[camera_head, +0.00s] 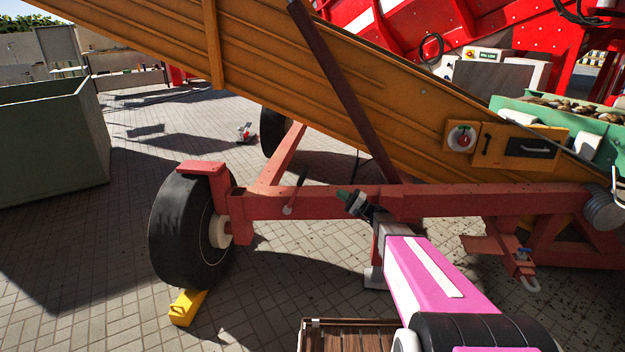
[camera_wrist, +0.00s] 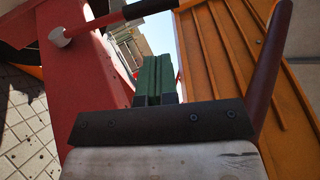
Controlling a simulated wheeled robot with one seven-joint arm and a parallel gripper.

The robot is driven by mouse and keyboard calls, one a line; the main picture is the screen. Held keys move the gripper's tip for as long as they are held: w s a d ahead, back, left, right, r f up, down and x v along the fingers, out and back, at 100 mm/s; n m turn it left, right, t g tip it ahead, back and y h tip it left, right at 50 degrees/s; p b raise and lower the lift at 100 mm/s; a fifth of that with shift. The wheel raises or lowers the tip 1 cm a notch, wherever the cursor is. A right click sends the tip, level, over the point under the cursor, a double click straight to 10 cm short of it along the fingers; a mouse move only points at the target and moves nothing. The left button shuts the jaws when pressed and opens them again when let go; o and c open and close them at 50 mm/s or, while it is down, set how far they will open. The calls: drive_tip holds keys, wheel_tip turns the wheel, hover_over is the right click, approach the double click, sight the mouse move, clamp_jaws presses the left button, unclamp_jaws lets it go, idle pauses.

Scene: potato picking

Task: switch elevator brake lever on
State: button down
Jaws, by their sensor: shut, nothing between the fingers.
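The brake lever (camera_head: 297,188) stands on the red frame beam of the elevator, near the wheel. It has a dark handle tilted up and slightly right and a pale pivot at its base. In the wrist view the lever (camera_wrist: 108,20) crosses the top left, with its pale pivot at left and black grip at right.
The orange elevator conveyor (camera_head: 330,75) slopes above the beam, with a dark red strut (camera_head: 340,85) close to my gripper. A black wheel (camera_head: 185,230) with a yellow chock (camera_head: 187,307) is at left. A control box (camera_head: 520,146) is at right. Paved ground at left is mostly open.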

drive_tip(key=x, duration=1.4)
drive_tip(key=w+a+r+g+h, duration=0.1)
drive_tip(key=a+h, duration=0.3)
drive_tip(key=a, duration=0.5)
drive_tip(key=w+a+r+n+g+h, duration=0.1)
drive_tip(key=a+h, duration=0.3)
drive_tip(key=a, duration=0.6)
drive_tip(key=shift+a+r+n+g, duration=0.2)
drive_tip(key=shift+n+g, duration=0.1)
drive_tip(key=shift+g, duration=0.2)
